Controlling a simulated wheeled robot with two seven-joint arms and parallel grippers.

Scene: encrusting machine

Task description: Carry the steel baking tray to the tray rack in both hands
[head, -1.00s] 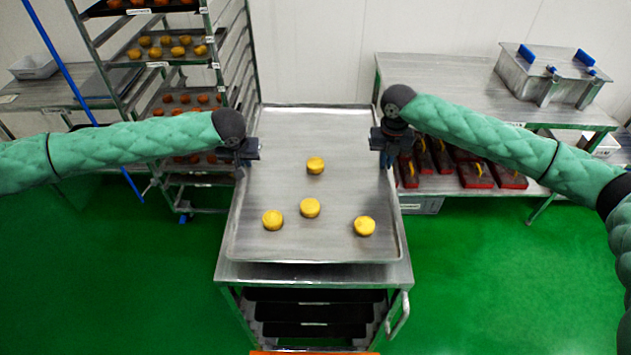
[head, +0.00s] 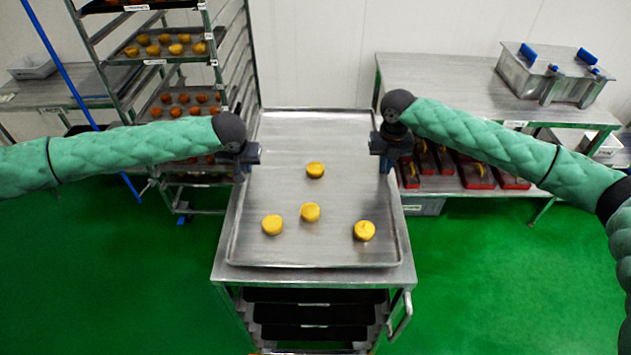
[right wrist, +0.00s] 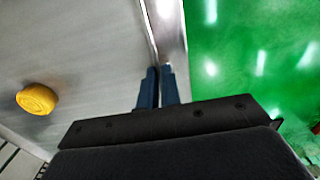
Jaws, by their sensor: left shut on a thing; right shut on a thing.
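The steel baking tray (head: 280,235) lies over the top of a steel cart, with several round yellow pastries (head: 310,212) on it. My left gripper (head: 240,175) is shut on the tray's left rim. My right gripper (head: 386,162) is shut on its right rim. In the right wrist view the blue fingers (right wrist: 158,88) straddle the tray's rim (right wrist: 172,40), with one pastry (right wrist: 37,98) nearby. The tray rack (head: 200,75) stands at the back left, holding trays of pastries. The left fingertips are partly hidden behind the gripper body.
The steel cart (head: 230,272) has dark trays on lower levels and a handle at right. Green floor is clear on both sides.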

